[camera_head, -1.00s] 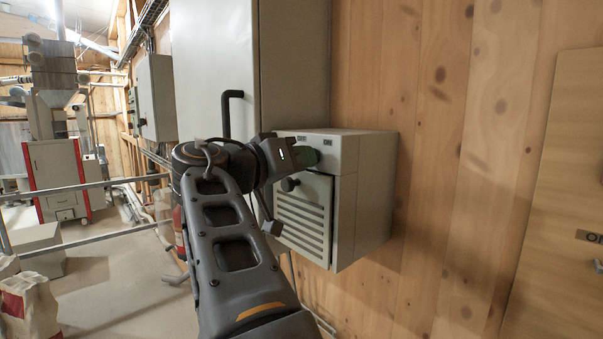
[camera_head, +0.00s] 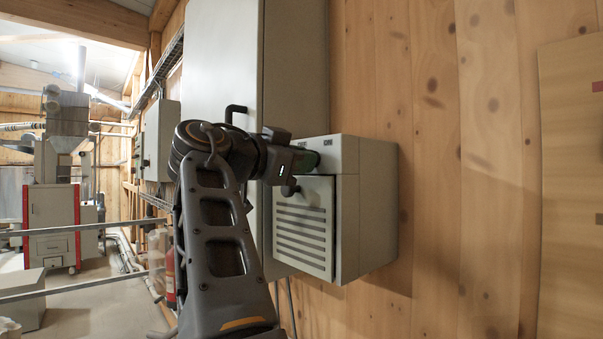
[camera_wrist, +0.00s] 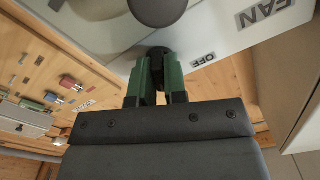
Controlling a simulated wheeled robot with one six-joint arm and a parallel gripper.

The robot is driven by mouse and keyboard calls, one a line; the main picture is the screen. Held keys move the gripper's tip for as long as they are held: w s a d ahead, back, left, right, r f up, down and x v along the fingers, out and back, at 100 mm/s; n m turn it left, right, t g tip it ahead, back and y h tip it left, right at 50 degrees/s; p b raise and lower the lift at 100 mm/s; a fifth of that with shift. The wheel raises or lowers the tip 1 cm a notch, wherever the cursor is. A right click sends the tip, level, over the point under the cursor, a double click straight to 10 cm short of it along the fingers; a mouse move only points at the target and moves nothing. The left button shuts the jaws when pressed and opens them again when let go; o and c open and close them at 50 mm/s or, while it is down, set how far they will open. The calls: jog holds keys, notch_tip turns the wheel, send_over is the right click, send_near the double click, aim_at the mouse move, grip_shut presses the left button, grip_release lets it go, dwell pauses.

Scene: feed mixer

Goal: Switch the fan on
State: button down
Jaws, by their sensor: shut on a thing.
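The grey fan box (camera_head: 366,215) hangs on the wooden wall in the head view, with a slatted front panel. My gripper (camera_head: 312,161) meets the upper front of the box from the left. In the wrist view its green fingers (camera_wrist: 157,72) are shut on a small dark switch knob (camera_wrist: 157,51). A FAN label (camera_wrist: 265,12) and an OFF label (camera_wrist: 203,62) show on the pale face beside it. The fingers hide most of the switch, so I cannot tell its setting. A separate round dark knob (camera_head: 290,190) stands out just below my gripper.
A tall grey cabinet (camera_head: 222,60) with a black handle (camera_head: 235,110) stands close behind my arm. Metal rails (camera_head: 70,291) and a red and white machine (camera_head: 52,220) are at the left. Bare wooden wall (camera_head: 470,200) lies right of the box.

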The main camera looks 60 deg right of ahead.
jog(key=shift+m+b, duration=0.45)
jog(key=shift+m, duration=0.55)
jog(key=c, duration=1.2)
grip_release()
jog(key=shift+o, duration=0.2)
jog(key=v, duration=1.3)
jog(key=shift+a, duration=0.35)
jog(key=shift+w+r, duration=0.1)
jog(key=shift+w, duration=0.05)
